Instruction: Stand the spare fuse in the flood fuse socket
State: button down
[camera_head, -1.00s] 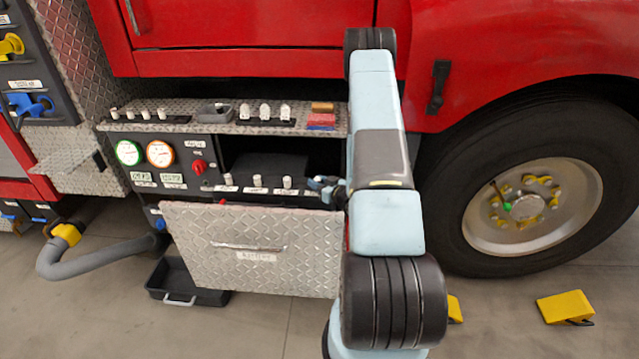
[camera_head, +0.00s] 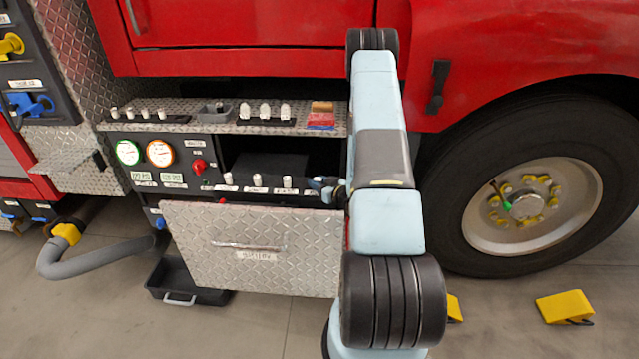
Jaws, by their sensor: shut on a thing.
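My gripper (camera_head: 328,187) is at the right end of the lower ledge, partly hidden behind my own arm. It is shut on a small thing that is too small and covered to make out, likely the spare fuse. Three pale upright fuses (camera_head: 257,181) stand in a row along the ledge, left of my gripper. The flood fuse socket cannot be told apart; the labels are too small to read. Whether the held thing touches a socket cannot be seen.
A dark opening lies behind the fuses. The metal battery drawer front (camera_head: 225,275) is below. The truck wheel (camera_head: 530,205) is at right.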

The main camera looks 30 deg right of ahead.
jog(key=shift+c, duration=1.7)
grip_release()
jog(key=shift+s, duration=0.1)
jog(key=v, duration=0.9)
jog(key=shift+s+d, duration=0.2)
jog(key=shift+s, duration=0.15)
jog(key=shift+r, duration=0.1)
dwell(0.4)
